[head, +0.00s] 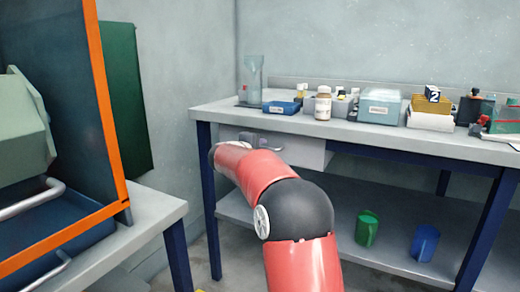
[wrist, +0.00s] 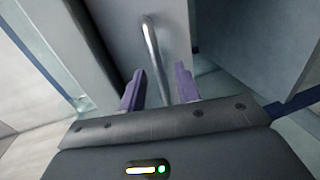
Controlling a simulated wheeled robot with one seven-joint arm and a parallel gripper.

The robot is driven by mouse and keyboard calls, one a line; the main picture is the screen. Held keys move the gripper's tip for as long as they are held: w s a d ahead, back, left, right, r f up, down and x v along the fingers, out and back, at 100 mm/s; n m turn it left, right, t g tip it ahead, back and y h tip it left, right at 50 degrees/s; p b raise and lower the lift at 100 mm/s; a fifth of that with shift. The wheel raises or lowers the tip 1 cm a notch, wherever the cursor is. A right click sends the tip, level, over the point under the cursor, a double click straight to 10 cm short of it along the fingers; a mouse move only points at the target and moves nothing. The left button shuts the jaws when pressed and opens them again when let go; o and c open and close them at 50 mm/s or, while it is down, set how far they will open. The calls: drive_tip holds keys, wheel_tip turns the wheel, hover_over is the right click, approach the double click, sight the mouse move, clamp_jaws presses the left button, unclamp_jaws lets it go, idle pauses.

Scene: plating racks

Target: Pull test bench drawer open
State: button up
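The test bench (head: 400,140) has a grey top and blue legs. Its pale grey drawer (head: 306,152) hangs under the left part of the top. In the wrist view the drawer front (wrist: 176,28) carries a bent metal bar handle (wrist: 151,42). My gripper (wrist: 160,70) has two purple fingers, apart, one on each side of the handle bar, with gaps visible between bar and fingers. In the head view my gripper (head: 262,141) is at the drawer front, partly hidden by my red arm, and the handle cannot be made out.
Bottles, boxes and a card tray (head: 431,112) stand on the bench top. A green mug (head: 366,229) and a blue mug (head: 424,243) stand on the lower shelf. At left is another table (head: 150,222) with an orange-framed cabinet (head: 106,110). Floor shows between the tables.

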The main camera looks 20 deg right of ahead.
clamp_jaws()
drive_tip(key=f+b+v, duration=0.3)
drive_tip(key=b+v, duration=0.4)
drive_tip(key=v, duration=0.6)
drive_tip(key=shift+s+a, duration=0.3)
drive_tip(key=shift+a, duration=0.2)
drive_tip(key=shift+r, duration=0.1)
unclamp_jaws()
